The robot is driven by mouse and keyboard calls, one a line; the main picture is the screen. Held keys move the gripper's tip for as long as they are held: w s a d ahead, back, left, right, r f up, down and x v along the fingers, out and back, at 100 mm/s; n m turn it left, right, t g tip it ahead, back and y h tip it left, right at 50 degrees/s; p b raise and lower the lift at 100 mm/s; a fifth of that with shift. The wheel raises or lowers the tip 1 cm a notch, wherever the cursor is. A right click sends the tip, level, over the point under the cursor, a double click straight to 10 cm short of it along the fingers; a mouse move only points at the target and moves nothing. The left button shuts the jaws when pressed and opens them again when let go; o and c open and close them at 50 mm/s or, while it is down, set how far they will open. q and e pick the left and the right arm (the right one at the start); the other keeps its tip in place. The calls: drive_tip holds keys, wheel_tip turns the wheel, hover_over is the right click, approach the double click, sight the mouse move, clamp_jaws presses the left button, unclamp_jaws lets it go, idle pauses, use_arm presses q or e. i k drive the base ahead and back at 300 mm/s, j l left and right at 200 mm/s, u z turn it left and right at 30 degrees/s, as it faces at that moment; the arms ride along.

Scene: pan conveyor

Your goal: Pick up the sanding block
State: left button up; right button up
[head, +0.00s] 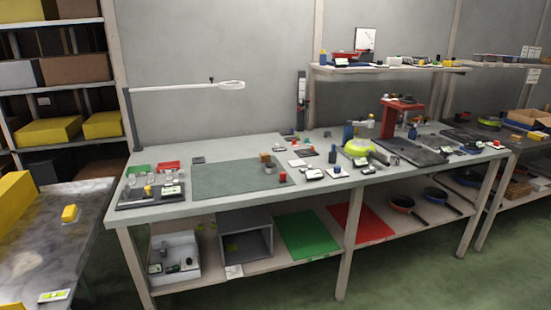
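I cannot tell for certain which thing is the sanding block. A small tan-brown block (265,157) stands at the right of the grey-green mat (225,181) on the workbench, with another small orange-brown piece (270,168) beside it. Neither of my grippers is in view.
The long workbench (150,212) holds a lamp (190,88), a yellow-green tool (358,148), a red press (402,106) and several small items. Its lower shelf holds a grey box (245,222), green and red panels and pans (402,202). Green floor is clear in front.

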sight(265, 157)
drive_tip(key=i+l, duration=1.2)
drive_tip(key=i, duration=0.2)
drive_tip(key=l+z, duration=0.05)
